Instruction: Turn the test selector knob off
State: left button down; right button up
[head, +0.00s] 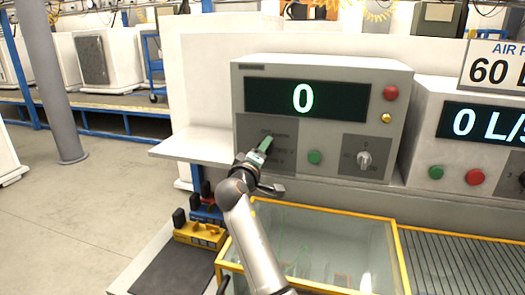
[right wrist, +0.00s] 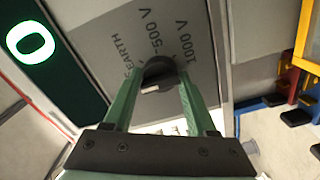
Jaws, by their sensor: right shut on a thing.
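The test selector knob (right wrist: 157,72) is dark and round with a pale pointer bar. It sits on a grey panel (head: 285,128) at the lower left of the tester's face. In the right wrist view, the EARTH, -500 V and 1000 V markings show around it; I cannot tell which one the pointer indicates. My right gripper (right wrist: 158,80) has its green fingers on both sides of the knob and is shut on it. In the head view my right gripper (head: 265,145) reaches the panel and hides the knob. My left gripper is in neither view.
The tester's display (head: 303,97) reads 0. A green button (head: 315,157), a second knob (head: 364,159) and a red button (head: 391,92) are on the same face. A yellow-framed glass box (head: 320,240) stands below, with yellow and blue clamps (head: 201,233) left of it.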

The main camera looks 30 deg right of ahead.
jog(key=o, duration=1.3)
jog(key=shift+o, duration=0.2)
jog(key=shift+s, duration=0.1)
